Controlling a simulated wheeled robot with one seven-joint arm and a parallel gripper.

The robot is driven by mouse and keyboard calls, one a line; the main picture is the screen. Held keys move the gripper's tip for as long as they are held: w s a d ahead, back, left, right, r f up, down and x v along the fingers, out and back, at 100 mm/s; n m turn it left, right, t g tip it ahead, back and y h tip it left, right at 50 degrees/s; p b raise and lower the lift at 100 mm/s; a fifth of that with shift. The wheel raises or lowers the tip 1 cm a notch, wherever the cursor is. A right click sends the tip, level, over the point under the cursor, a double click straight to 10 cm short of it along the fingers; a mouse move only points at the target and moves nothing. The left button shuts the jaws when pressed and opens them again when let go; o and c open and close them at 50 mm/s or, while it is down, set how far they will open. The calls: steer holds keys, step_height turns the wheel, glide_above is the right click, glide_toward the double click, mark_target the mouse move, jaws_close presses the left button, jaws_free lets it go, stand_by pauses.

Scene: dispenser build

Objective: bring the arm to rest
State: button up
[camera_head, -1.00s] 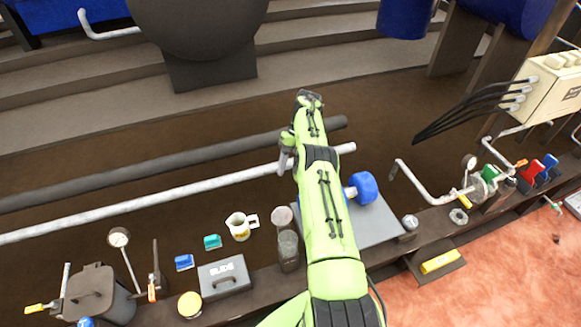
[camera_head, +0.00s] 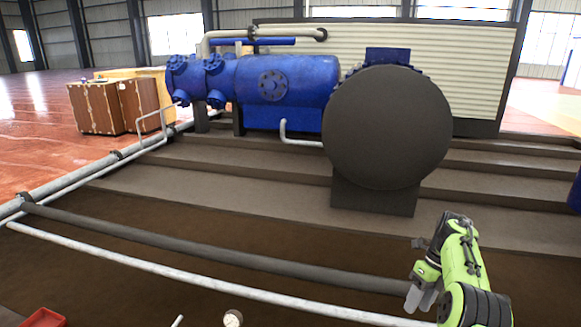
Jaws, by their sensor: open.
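My arm, green with black joints, reaches up from the lower right of the head view. My gripper (camera_head: 421,298) hangs from its end at the lower right, over the dark brown surface and near the pale pipe. I see nothing held in it. The fingers are small and partly hidden by the arm's end.
A thin white pipe (camera_head: 200,272) and a thick dark pipe (camera_head: 215,246) cross the brown surface. A gauge (camera_head: 233,318) and a red tray (camera_head: 43,318) show at the bottom edge.

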steer(key=s+a+r+n+t+h, duration=0.2)
steer(key=s+a+r+n, duration=0.35)
steer(key=r+n, duration=0.3)
steer(key=s+a+r+n+t+h, duration=0.1)
steer(key=s+a+r+n+h, duration=0.1)
steer(key=s+a+r+n, duration=0.45)
steer(key=s+a+n+t, duration=0.2)
steer(key=s+a+n, duration=0.1)
steer(key=s+n, duration=0.6)
steer(key=s+a+n+t, duration=0.3)
steer(key=s+n, duration=0.5)
steer(key=s, duration=0.2)
step_height(320, 180, up, 14)
steer(key=p, duration=1.3)
steer(key=shift+w+a+f+y+p, duration=0.2)
steer(key=shift+y+p, duration=0.1)
steer(key=shift+p, duration=0.1)
